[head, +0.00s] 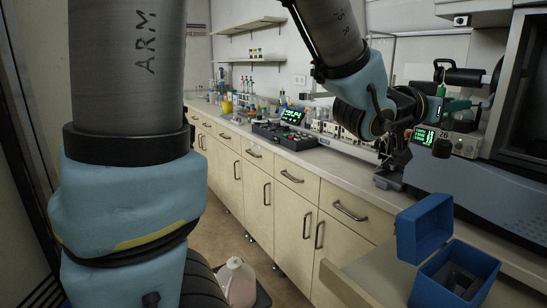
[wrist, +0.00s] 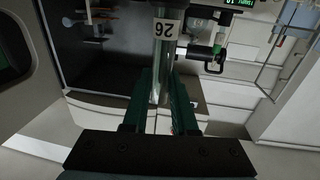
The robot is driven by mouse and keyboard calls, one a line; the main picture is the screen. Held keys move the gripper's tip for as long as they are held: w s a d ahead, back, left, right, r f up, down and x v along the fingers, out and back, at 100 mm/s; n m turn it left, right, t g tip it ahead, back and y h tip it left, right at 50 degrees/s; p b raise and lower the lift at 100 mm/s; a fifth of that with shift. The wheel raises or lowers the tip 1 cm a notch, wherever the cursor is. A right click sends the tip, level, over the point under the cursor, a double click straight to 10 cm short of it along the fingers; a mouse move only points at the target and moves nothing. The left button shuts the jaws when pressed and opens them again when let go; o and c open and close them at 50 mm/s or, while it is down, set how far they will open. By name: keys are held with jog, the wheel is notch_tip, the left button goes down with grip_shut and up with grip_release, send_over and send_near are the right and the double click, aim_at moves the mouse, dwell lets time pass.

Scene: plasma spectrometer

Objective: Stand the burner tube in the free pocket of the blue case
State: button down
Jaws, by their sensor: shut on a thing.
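The blue case (head: 427,281) stands at the lower right of the head view with its lid (head: 424,228) raised. Grey shapes show inside, but I cannot tell which pocket is free. My gripper (head: 456,105) is at the upper right in the head view, above and apart from the case. In the wrist view its green fingers (wrist: 162,84) are shut on a clear burner tube (wrist: 163,58). The tube is hard to make out in the head view.
A large grey instrument (head: 460,190) with a dark window stands behind the case at the right. A long counter (head: 330,168) carries a black tray (head: 285,135), displays and bottles. A pink-tinted jug (head: 236,282) stands low at the bottom. The space above the case looks clear.

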jog(key=w+a+f+n+t+y, duration=0.25)
jog(key=w+a+f, duration=0.3)
jog(key=w, duration=0.35)
jog(key=w+a+f+n+t+y, duration=0.2)
jog(key=w+a+f+t+y, duration=0.25)
jog(key=w, duration=0.45)
jog(key=w+a+f+n+t+y, duration=0.1)
jog(key=w+a+f+n+y, duration=0.1)
jog(key=w+a+f, duration=0.4)
jog(key=w+a+f+n+t+y, duration=0.1)
jog(key=w+a+f+n, duration=0.1)
jog(key=a+f, duration=0.5)
jog(key=w+a+f+n+t+y, duration=0.1)
jog(key=a+f+n+y, duration=0.2)
jog(key=a, duration=0.7)
jog(key=a+f+n+y, duration=0.25)
jog(key=a+f, duration=0.25)
jog(key=a, duration=0.5)
jog(key=s+f+m, duration=0.1)
jog(key=s+f, duration=0.6)
jog(key=f, duration=0.6)
jog(key=shift+f+y, duration=0.25)
jog(key=shift+y, duration=0.2)
